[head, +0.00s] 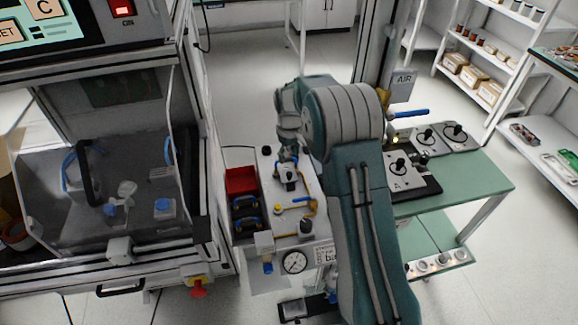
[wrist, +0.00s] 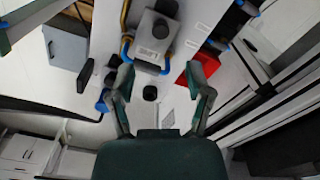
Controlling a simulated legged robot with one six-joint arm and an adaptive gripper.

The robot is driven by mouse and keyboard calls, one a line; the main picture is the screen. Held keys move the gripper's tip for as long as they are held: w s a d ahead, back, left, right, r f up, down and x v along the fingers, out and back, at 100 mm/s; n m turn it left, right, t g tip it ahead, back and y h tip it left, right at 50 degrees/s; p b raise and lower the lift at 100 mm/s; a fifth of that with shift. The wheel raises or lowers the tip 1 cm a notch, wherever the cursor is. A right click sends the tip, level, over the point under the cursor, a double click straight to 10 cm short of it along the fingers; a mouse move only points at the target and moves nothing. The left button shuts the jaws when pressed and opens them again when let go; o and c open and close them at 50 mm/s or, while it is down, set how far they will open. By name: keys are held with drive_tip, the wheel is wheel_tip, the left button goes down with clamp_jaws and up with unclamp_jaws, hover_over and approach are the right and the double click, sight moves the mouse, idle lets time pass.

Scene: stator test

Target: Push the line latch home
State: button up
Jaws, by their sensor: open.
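The white line panel (head: 267,205) stands left of my arm in the head view. A grey block with black knobs (wrist: 155,38) sits on it, between and just beyond my fingertips in the wrist view, with blue parts at its lower edge. I cannot tell for sure which part is the line latch. In the head view my wrist partly hides the gripper.
A red bin (head: 241,180) with dark blue-handled items below it lies left of the panel. A glass-fronted cabinet (head: 120,190) stands farther left. A green table (head: 460,185) with black-knobbed plates is to the right, under an AIR sign (head: 404,80). The floor behind the panel is clear.

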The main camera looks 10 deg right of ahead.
drive_tip(key=shift+r, duration=2.05)
drive_tip(key=s+r+m+t, duration=0.2)
drive_tip(key=s+r+t, duration=0.1)
drive_tip(key=s+r, duration=1.3)
drive_tip(key=s+r+m+t, duration=0.2)
drive_tip(key=s+m, duration=0.1)
drive_tip(key=s, duration=1.7)
drive_tip(key=shift+s+r+t, duration=0.25)
drive_tip(key=shift+s+t, duration=0.05)
drive_tip(key=shift+s, duration=0.05)
